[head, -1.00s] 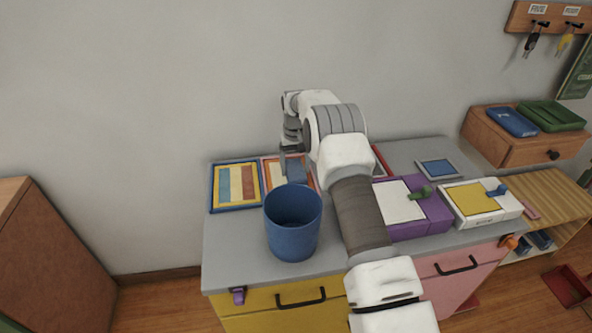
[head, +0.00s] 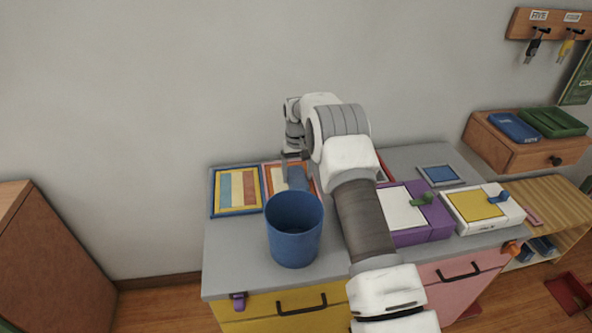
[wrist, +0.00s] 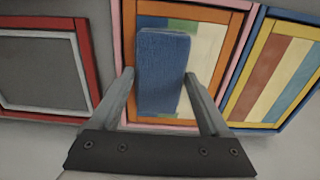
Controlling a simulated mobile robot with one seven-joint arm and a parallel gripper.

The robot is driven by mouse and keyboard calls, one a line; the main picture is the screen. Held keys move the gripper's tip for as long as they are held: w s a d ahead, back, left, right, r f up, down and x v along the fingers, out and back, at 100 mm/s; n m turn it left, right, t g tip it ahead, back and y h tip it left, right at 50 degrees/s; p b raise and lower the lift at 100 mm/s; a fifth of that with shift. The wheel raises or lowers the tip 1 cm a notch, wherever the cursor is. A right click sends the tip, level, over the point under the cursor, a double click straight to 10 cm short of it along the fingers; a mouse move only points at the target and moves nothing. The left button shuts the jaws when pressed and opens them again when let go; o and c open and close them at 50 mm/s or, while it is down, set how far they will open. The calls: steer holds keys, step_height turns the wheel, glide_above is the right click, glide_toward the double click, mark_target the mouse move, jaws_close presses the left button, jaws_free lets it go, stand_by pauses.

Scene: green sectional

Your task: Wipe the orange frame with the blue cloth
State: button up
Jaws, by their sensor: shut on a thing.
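My gripper (wrist: 160,88) is shut on the blue cloth (wrist: 162,65), which shows as a folded block between the fingers in the wrist view. The cloth is over the orange frame (wrist: 232,50), a picture frame with an orange inner border and pink outer edge. Whether cloth and frame touch I cannot tell for sure. In the head view, my gripper (head: 296,170) and the cloth (head: 298,180) are over the orange frame (head: 270,174), behind the blue bin. My arm and the bin hide much of the frame there.
A blue-edged striped frame (head: 237,190) lies left of the orange frame. A red frame (wrist: 45,65) lies on the other side. A blue bin (head: 294,240) stands in front. A purple box (head: 433,215) and a white-and-yellow box (head: 510,212) sit to the right.

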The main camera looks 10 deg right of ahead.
mark_target(295, 170)
steer(key=shift+s, duration=0.45)
steer(key=shift+w+f, duration=0.15)
steer(key=shift+w, duration=1.95)
steer(key=shift+s, duration=0.1)
steer(key=shift+s, duration=2.1)
steer(key=shift+w, duration=2.2)
steer(key=shift+s, duration=1.15)
